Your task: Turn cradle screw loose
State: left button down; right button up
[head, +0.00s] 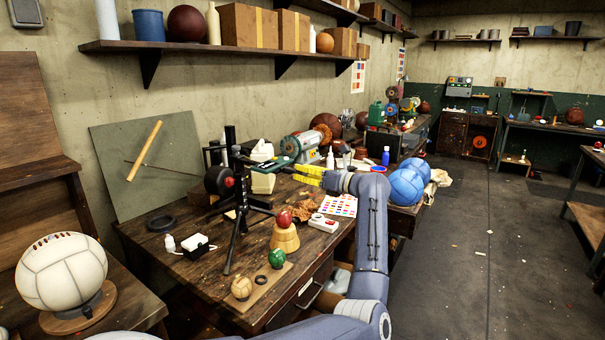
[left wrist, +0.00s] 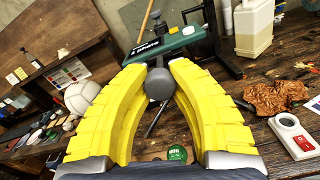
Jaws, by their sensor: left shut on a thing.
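My left gripper (head: 295,173) has yellow ridged fingers and reaches in from the right, beside a teal bar-shaped cradle (head: 281,162) in the head view. In the left wrist view the fingertips of my left gripper (left wrist: 160,72) are closed around a round grey knob (left wrist: 159,87), which looks like the cradle screw. The knob sits just below the teal cradle (left wrist: 168,43), which bears a black label. In the head view the knob is too small to make out. A black tripod (head: 240,205) stands on the bench left of the cradle. My right gripper is not in view.
The wooden bench (head: 190,262) also holds a red and white switch box (head: 323,222), a wooden stand with a red ball (head: 285,217), a colour chart (head: 340,205) and a brown crumpled piece (left wrist: 276,96). Blue balls (head: 407,185) lie farther right.

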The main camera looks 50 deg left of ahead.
pick_arm(q)
jog(key=shift+r+n, duration=0.1)
jog(key=shift+n, duration=0.2)
dwell(0.4)
jog(key=c, duration=1)
grip_release()
jog(key=shift+c, duration=0.2)
jog(key=shift+d, duration=0.15)
jog(key=v, duration=1.1)
jog(key=shift+d, duration=0.4)
jog(key=shift+w, duration=0.2)
